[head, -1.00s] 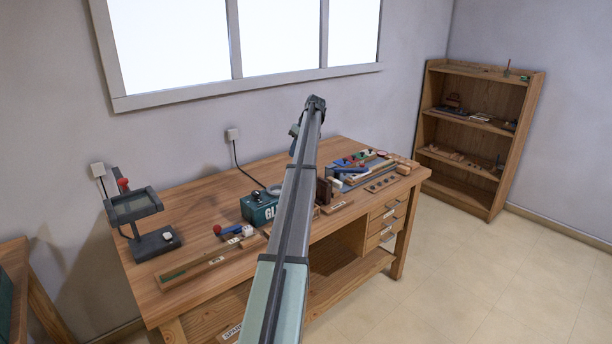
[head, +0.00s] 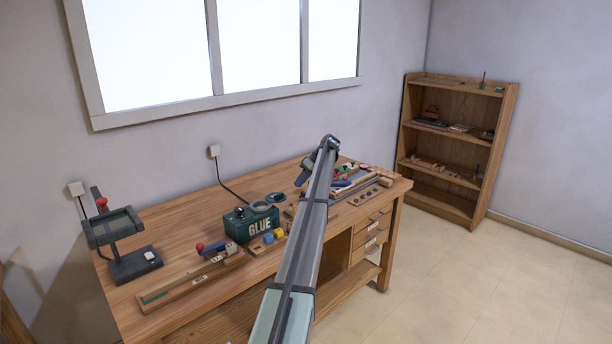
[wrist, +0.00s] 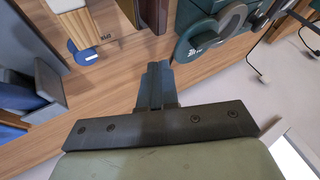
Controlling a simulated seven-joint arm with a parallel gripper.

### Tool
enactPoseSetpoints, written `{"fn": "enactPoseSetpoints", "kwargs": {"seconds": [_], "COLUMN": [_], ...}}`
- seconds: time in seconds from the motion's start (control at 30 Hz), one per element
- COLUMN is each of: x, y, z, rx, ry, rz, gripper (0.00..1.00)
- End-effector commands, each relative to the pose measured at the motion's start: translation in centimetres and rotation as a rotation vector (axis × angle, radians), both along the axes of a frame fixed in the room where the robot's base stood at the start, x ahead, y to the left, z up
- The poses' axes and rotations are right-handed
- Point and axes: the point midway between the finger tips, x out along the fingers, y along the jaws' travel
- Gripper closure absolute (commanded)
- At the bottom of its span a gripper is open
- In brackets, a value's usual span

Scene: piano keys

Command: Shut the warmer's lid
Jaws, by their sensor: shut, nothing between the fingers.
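The warmer is a dark green box marked GLUE (head: 258,227) on the bench, with a grey ring (head: 262,206) on top. A round dark green disc (head: 276,197) shows just behind it; I cannot tell whether this is the lid or how it joins the box. In the wrist view, a green rounded piece with a grey ring (wrist: 233,20) is at the upper right. My gripper (head: 303,180) is over the bench to the right of the warmer. In the wrist view, its fingers (wrist: 157,68) are together and empty, apart from the green piece.
The wooden bench (head: 180,255) has free room left of the warmer. A lamp-like stand (head: 133,262) is at the left. Keys and tools (head: 350,183) crowd the right end. A cord (head: 232,190) runs behind the warmer.

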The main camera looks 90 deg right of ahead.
Motion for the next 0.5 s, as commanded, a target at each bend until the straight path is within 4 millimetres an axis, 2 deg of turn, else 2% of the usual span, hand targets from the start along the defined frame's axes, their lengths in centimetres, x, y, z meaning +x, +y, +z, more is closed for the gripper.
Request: {"fn": "enactPoseSetpoints", "kwargs": {"seconds": [0.17, 0.3, 0.5], "x": [1.9, 3.3, 4.3], "y": [0.3, 1.9, 2.9], "z": [-2.5, -2.3, -2.2], "rx": [0.0, 0.0, 0.0], "ry": [0.001, 0.001, 0.001], "rz": [0.0, 0.0, -0.001], "gripper": [1.0, 1.0, 1.0]}}
